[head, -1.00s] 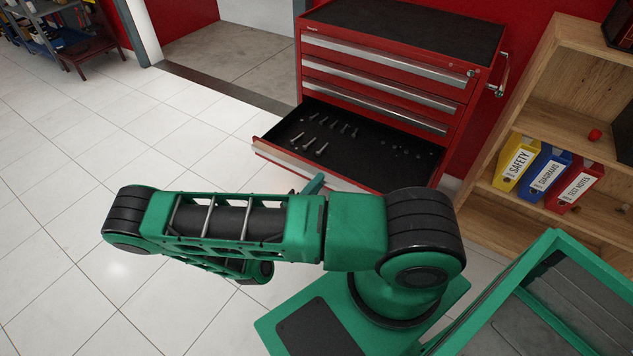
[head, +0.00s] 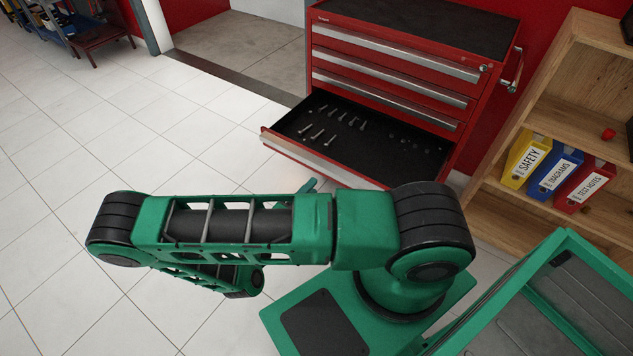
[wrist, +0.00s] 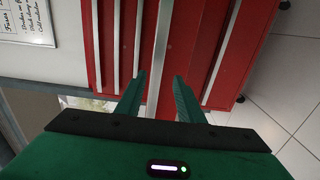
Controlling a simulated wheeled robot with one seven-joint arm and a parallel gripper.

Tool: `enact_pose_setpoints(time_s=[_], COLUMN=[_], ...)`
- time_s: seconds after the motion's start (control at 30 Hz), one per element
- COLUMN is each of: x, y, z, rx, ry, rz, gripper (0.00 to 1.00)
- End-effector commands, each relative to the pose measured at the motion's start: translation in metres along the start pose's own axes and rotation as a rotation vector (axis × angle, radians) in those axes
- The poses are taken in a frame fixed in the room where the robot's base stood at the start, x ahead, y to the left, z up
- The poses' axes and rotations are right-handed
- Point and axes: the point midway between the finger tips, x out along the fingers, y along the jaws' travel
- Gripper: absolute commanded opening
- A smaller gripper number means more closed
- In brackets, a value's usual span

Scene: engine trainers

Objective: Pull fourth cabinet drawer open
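The red cabinet (head: 480,105) stands at the back, its upper three drawers closed. The fourth drawer (head: 370,135) from the top is pulled out, showing its dark interior with several metal tools. Its silver handle strip (head: 308,160) runs along the front. My gripper (head: 312,185) is mostly hidden behind my arm in the head view; a green fingertip shows just in front of the drawer face, with a small gap. In the wrist view, my gripper (wrist: 160,88) is open, with a silver strip (wrist: 160,50) seen between its fingers; contact is not visible.
A wooden shelf (head: 545,110) with yellow, blue and red binders stands right of the cabinet. Tiled floor (head: 150,120) is clear to the left. A side handle (head: 514,72) sticks out from the cabinet.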

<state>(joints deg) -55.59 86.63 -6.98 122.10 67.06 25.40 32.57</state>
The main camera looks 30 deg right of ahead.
Motion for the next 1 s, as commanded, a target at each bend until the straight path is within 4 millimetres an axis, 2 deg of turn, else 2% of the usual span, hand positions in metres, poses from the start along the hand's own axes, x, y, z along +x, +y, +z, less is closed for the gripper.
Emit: enact_pose_setpoints(time_s=[0.1, 0.3, 0.87, 1.0], x=[-0.018, -0.032, -0.033, -0.031], y=[0.0, -0.001, 0.0, 0.005], z=[-0.001, -0.002, -0.001, -0.001], rx=[0.0, 0.0, 0.0, 0.007], ry=[0.002, 0.001, -0.001, -0.036], rz=[-0.001, -0.001, -0.001, -0.023], gripper=[0.34, 0.34, 0.34, 0.34])
